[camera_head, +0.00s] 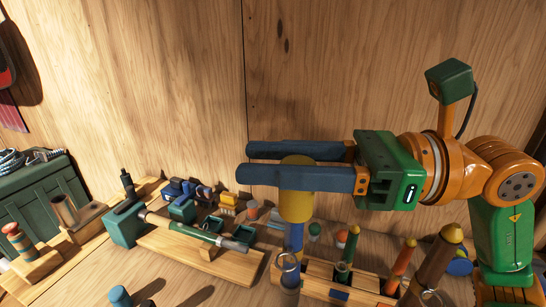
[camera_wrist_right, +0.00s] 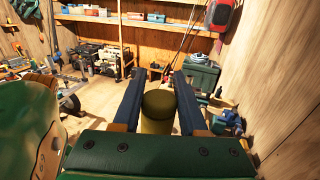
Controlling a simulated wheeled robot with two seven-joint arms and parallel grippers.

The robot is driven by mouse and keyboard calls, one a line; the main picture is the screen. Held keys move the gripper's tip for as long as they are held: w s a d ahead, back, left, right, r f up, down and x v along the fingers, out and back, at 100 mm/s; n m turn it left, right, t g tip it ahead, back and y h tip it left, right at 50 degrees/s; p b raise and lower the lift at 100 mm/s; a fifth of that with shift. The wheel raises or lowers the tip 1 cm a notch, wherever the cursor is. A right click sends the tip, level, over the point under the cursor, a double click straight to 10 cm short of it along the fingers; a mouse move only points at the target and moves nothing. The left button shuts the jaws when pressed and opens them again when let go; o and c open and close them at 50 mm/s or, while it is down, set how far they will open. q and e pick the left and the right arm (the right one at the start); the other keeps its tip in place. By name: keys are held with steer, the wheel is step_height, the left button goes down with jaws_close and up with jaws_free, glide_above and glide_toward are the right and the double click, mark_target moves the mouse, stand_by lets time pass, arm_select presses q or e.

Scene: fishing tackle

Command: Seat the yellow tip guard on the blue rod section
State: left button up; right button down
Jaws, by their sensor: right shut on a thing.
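The yellow tip guard (camera_head: 297,206) is between the long dark fingers of my right gripper (camera_head: 250,162), which is shut on it. In the right wrist view the guard (camera_wrist_right: 157,112) stands between the two fingers. The blue rod section (camera_head: 294,238) stands upright in a wooden rack (camera_head: 318,285), directly below the guard in the head view. Its upper end meets or passes behind the guard's lower edge, so I cannot tell whether it is inside. My left gripper is not in view.
Close to the right stand a green rod (camera_head: 349,246), an orange rod (camera_head: 402,260) and a thick brown rod (camera_head: 434,266), all with yellowish tips. A green-handled rod piece (camera_head: 195,231) lies in a holder at the left. A wooden wall (camera_head: 350,70) rises behind.

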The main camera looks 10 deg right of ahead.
steer(key=shift+c, duration=1.8)
jaws_free()
steer(key=b+v, duration=0.3)
steer(key=v, duration=0.4)
